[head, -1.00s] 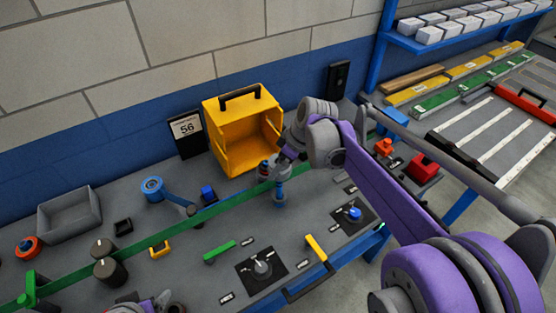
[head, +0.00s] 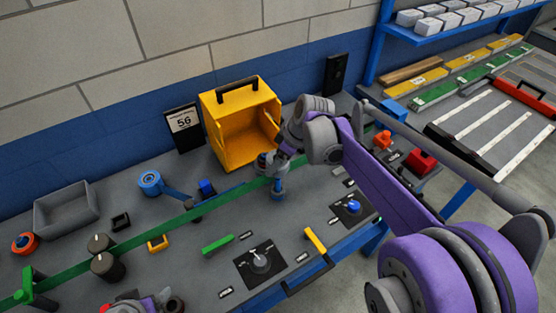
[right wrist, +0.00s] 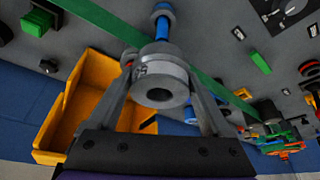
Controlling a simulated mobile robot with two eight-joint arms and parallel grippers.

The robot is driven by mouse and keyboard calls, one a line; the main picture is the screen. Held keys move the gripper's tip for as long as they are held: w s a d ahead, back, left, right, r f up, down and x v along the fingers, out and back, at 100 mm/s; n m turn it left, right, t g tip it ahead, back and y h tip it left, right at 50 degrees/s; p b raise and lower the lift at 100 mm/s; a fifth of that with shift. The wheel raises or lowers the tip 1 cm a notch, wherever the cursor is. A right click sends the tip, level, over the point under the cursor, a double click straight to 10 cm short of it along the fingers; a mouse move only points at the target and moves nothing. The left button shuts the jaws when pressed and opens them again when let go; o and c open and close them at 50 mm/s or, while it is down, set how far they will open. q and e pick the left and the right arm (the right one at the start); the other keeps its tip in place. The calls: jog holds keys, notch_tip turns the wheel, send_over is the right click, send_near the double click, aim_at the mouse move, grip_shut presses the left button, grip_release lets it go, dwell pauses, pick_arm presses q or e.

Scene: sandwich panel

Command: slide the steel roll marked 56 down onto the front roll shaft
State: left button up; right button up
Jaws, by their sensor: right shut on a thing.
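The steel roll (right wrist: 160,75) is a short grey cylinder with a bore, held between the two fingers of my right gripper (right wrist: 163,98). In the head view the roll (head: 266,164) is small and partly covered by the gripper; its marking is too small to read. The blue front roll shaft (head: 277,188) stands on the bench just below the roll. In the right wrist view the shaft (right wrist: 162,27) runs behind the roll, so its tip is hidden. I cannot tell whether the roll is around it. Part of my left arm shows at the bottom edge; its fingers are unclear.
A green belt (head: 130,240) runs across the bench close to the roll. An open yellow box (head: 212,140) stands behind, beside a sign reading 56 (head: 184,122). A grey tray (head: 67,210) is at the left. Knob panels (head: 261,263) lie in front.

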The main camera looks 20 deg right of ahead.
aim_at(278, 182)
pick_arm(q)
jog(key=shift+f, duration=0.1)
pick_arm(e)
jog(key=shift+f, duration=0.15)
pick_arm(q)
jog(key=shift+s+f+b, duration=0.35)
jog(key=shift+f+b, duration=0.3)
jog(key=shift+f, duration=0.2)
jog(key=shift+s+f+b, duration=0.3)
jog(key=shift+f+b, duration=0.3)
jog(key=shift+f, duration=0.2)
pick_arm(e)
jog(key=shift+f, duration=2.25)
pick_arm(q)
jog(key=shift+s+f+b, duration=0.25)
jog(key=shift+f+b, duration=0.4)
jog(key=shift+f, duration=0.2)
jog(key=shift+s+f+b, duration=0.2)
jog(key=shift+f+b, duration=0.45)
jog(key=shift+f, duration=0.15)
pick_arm(e)
jog(key=shift+f, duration=2.25)
pick_arm(q)
jog(key=shift+s+f, duration=0.1)
jog(key=shift+s, duration=0.05)
pick_arm(e)
jog(key=shift+s+f, duration=0.15)
jog(key=shift+f, duration=0.05)
